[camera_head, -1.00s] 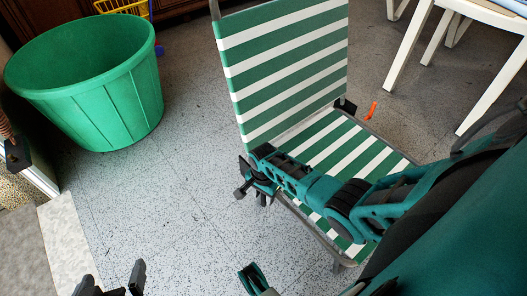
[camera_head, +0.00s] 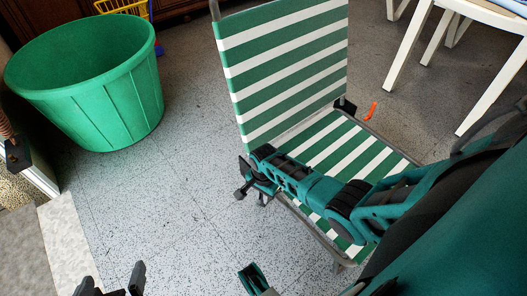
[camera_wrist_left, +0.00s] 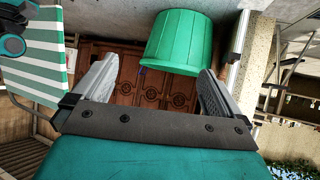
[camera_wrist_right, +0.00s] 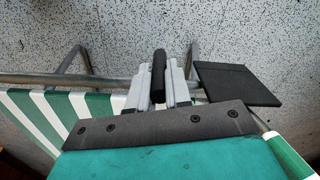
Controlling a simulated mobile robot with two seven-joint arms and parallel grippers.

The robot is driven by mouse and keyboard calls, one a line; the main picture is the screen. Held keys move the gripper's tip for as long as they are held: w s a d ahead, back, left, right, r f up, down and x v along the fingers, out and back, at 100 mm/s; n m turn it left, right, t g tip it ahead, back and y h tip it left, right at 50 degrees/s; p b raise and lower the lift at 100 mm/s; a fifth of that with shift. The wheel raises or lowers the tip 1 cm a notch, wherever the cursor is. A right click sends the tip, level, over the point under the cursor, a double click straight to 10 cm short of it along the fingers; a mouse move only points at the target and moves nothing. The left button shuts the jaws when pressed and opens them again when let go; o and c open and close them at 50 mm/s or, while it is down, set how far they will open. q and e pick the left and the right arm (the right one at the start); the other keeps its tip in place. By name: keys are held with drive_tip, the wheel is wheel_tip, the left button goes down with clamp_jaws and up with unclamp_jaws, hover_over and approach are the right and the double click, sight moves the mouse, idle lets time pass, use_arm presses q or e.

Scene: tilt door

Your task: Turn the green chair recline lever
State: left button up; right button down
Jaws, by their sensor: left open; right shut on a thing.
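The green-and-white striped chair (camera_head: 285,75) stands unfolded in the middle of the head view, its backrest raised. My right arm reaches across the seat, and my right gripper (camera_head: 250,182) is at the near side where seat and backrest meet. In the right wrist view, my right gripper (camera_wrist_right: 158,98) is shut on the dark cylindrical recline lever (camera_wrist_right: 158,70), which sticks up between its fingers beside the chair's metal tube. My left gripper (camera_head: 112,282) is open and empty at the bottom of the head view, away from the chair; its spread fingers also show in the left wrist view (camera_wrist_left: 150,85).
A large green tub (camera_head: 90,85) stands at the left. A white table (camera_head: 455,50) is at the upper right. A dark flat plate (camera_wrist_right: 238,84) sits beside my right fingers. An orange object (camera_head: 371,110) lies behind the chair. Speckled floor is clear left of the chair.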

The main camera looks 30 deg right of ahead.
drive_tip(key=shift+s+r+t+p, duration=0.15)
drive_tip(key=shift+s+t+p, duration=0.1)
drive_tip(key=shift+t+p, duration=0.2)
use_arm(q)
drive_tip(key=shift+d+b, duration=0.1)
drive_tip(key=shift+b, duration=0.55)
use_arm(e)
drive_tip(key=s+t, duration=0.1)
drive_tip(key=t, duration=0.1)
drive_tip(key=s+f+t, duration=0.1)
drive_tip(key=t, duration=0.2)
drive_tip(key=s+f+t+y, duration=0.1)
drive_tip(key=t, duration=0.2)
drive_tip(key=shift+s+d, duration=0.15)
drive_tip(key=shift+s, duration=0.05)
drive_tip(key=c, duration=1.1)
unclamp_jaws()
drive_tip(key=shift+o, duration=0.2)
